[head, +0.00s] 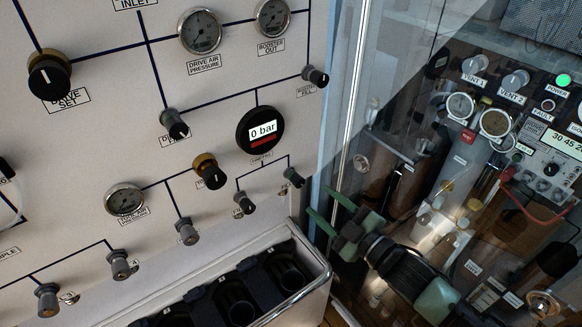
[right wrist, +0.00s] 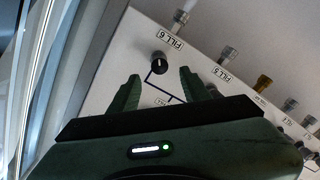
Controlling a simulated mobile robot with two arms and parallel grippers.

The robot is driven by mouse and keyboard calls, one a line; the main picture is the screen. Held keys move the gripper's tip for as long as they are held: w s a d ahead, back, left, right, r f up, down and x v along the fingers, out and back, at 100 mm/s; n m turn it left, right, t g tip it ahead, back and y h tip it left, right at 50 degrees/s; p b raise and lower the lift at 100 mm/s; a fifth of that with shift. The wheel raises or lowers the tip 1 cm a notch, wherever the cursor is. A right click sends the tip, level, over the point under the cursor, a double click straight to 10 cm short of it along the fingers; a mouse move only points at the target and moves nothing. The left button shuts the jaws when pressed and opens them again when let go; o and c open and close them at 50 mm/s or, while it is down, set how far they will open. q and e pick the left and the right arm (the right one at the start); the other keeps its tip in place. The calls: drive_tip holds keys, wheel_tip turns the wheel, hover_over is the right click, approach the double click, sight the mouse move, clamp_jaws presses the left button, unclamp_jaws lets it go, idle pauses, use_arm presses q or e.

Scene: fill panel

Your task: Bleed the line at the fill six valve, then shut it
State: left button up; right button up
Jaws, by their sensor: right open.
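The fill six valve shows in the right wrist view as a small black knob (right wrist: 160,62) beside the "FILL 6" label (right wrist: 171,42). In the wrist view the knob lies just beyond the gap between the fingertips (right wrist: 158,80), apart from both. My left gripper is not in view.
A round display (head: 262,130) reads 0 bar above the valve. A neighbouring knob (head: 244,203) sits to its left. A metal-rimmed bin (head: 322,262) with dark cylinder holders is below. A glass pane (head: 345,110) with equipment behind it stands right of the panel.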

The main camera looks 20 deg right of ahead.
sight(301, 183)
drive_tip(key=w+n, duration=0.2)
drive_tip(key=n, duration=0.6)
drive_tip(key=w+a+n+b, duration=0.1)
drive_tip(key=w+n, duration=0.1)
drive_tip(key=n, duration=0.7)
drive_tip(key=w+a+n, duration=0.1)
drive_tip(key=w+n, duration=0.1)
drive_tip(key=n, duration=0.7)
drive_tip(key=shift+w+a+r+b, duration=0.15)
drive_tip(key=shift+a+r+b, duration=0.15)
drive_tip(key=shift+b, duration=0.1)
drive_tip(key=shift+w+a+f, duration=0.15)
drive_tip(key=shift+w+a, duration=0.05)
drive_tip(key=shift+w, duration=0.25)
clamp_jaws()
